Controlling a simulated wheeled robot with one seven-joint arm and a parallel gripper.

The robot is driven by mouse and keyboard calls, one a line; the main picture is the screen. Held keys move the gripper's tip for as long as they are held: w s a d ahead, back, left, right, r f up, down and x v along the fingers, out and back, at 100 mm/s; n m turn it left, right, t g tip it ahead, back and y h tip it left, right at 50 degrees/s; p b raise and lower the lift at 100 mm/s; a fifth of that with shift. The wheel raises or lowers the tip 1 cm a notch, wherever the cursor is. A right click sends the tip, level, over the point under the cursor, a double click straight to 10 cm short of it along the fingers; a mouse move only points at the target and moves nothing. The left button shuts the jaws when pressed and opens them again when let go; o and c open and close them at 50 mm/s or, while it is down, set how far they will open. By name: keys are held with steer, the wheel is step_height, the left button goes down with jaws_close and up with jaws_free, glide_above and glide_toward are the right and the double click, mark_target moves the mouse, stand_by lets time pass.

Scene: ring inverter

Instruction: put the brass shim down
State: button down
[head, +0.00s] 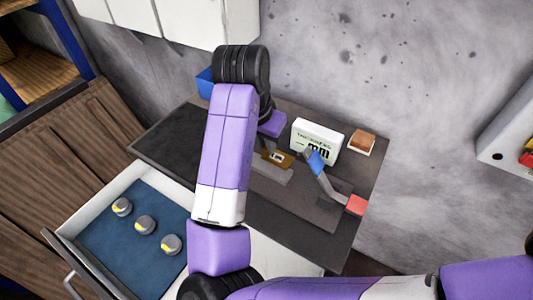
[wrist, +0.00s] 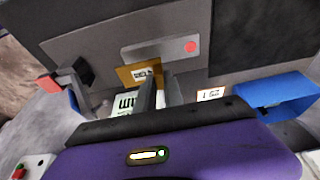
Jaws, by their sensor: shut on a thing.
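The brass shim (head: 286,160) is a small brass-coloured plate with a white marked label, over the dark worktop (head: 165,135). It also shows in the wrist view (wrist: 126,76), at the tips of my fingers. My gripper (wrist: 160,84) is shut on the shim. In the head view my arm covers most of the gripper. A grey plate (head: 272,173) lies just in front of the shim; in the wrist view this plate (wrist: 160,49) bears a red dot. I cannot tell whether the shim touches the surface beneath it.
A white lettered box (head: 328,142) stands behind the shim. A blue-and-grey lever piece with a red end (head: 356,205) is to the right. A brown block (head: 362,138) sits at the back right, a blue bin (wrist: 285,92) behind my arm. An open drawer (head: 95,262) holds three round knobs.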

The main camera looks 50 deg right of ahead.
mark_target(266, 154)
steer(key=shift+f, duration=2.25)
steer(key=shift+f, duration=0.15)
steer(key=c, duration=1.5)
jaws_free()
steer(key=shift+o, duration=0.2)
steer(key=shift+r, duration=0.3)
steer(key=v, duration=1.1)
steer(key=shift+r+b, duration=0.3)
steer(key=shift+r, duration=0.05)
steer(key=shift+a, duration=0.15)
